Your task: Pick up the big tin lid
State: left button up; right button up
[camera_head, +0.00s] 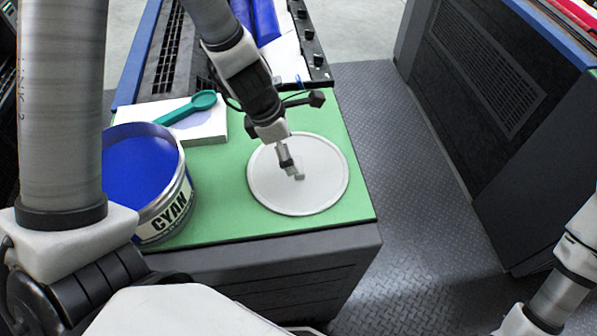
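The big tin lid (325,192), a round pale grey disc with a raised rim, lies flat on the green top (225,222) of the ink unit. The open tin (168,215) marked CYAN, full of blue ink, stands left of the lid. My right gripper is out of view; only part of its arm shows at the lower right.
A teal spoon (187,108) lies on a white paper stack (207,130) behind the tin. A machine with black rails and blue rollers (265,22) is at the back. A dark cabinet (480,80) stands at the right. The diamond-plate floor (420,220) between is clear.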

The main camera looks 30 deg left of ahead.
aim_at(298, 164)
pick_arm(q)
jog(key=b+x, duration=0.4)
jog(key=x, duration=0.1)
jog(key=shift+w+f, duration=0.35)
jog(key=shift+w, duration=0.15)
jog(key=shift+s+r, duration=0.4)
jog(key=shift+s, duration=0.1)
jog(key=c, duration=1.3)
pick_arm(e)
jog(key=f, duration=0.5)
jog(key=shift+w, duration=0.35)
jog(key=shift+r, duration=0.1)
